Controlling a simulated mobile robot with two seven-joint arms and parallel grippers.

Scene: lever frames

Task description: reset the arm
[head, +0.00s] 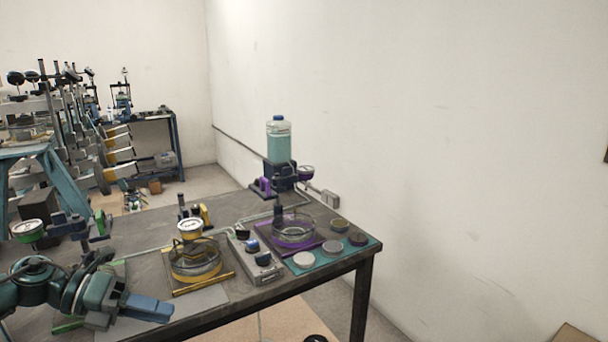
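My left arm comes in from the lower left, over the near left part of the table. My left gripper (150,308) has blue fingers that point right, above a grey plate near the front edge. The fingers overlap in this view, so I cannot tell whether they are open or shut. No held object shows at them. My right gripper is not in view.
The dark workbench (222,309) holds a glass dish with yellow fittings (196,268), a dish on a purple base (294,236), a clear bottle (278,146) on a stand, a switch box (264,269) and several round pucks. A cluttered rack stands back left.

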